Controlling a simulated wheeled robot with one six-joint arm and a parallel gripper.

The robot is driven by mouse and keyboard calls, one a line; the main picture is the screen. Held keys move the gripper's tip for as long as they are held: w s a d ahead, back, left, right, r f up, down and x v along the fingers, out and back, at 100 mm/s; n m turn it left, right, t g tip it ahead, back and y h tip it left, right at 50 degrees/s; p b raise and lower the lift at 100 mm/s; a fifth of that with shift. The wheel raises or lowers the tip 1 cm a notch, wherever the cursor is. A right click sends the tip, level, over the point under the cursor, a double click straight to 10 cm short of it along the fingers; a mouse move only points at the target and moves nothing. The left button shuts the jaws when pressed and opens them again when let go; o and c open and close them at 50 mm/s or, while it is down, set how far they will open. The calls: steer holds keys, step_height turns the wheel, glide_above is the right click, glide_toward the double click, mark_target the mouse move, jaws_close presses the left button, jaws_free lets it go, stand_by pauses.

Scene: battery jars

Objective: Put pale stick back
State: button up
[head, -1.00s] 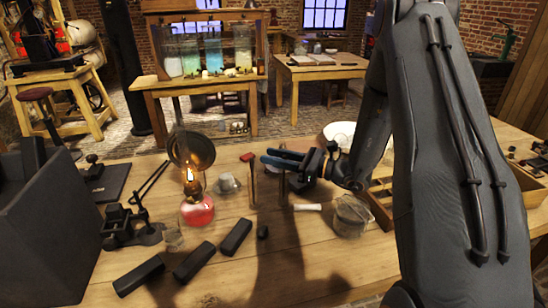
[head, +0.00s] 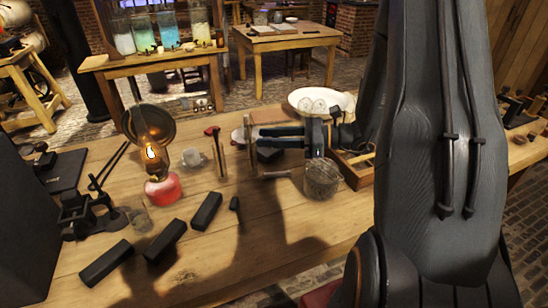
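A short pale stick (head: 277,174) lies on the table left of the clear jar, in shadow. My gripper (head: 256,139) points left, with its two fingers apart and nothing clearly seen between them. It shows above and slightly beyond the stick in the picture, apart from it. A thin upright tan piece (head: 249,158) stands at the fingertips; I cannot tell whether they touch it. A clear jar (head: 322,180) stands under my wrist.
A lit lamp with red fuel (head: 163,190) stands at left, with a glass cup (head: 193,158) nearby. Several black blocks (head: 166,240) lie in front. A red-topped upright (head: 216,155) stands left of my fingertips. A wooden tray (head: 358,170) is at right. The front middle table is clear.

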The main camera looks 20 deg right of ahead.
steer(key=s+a+f+n+g+h, duration=0.35)
steer(key=s+a+n+g, duration=0.6)
steer(key=s, duration=0.35)
steer(key=s+d+n+t+h, duration=0.2)
steer(key=s+d+n+h, duration=0.3)
steer(key=n+h, duration=0.6)
steer(key=n, duration=0.3)
steer(key=shift+r, duration=0.35)
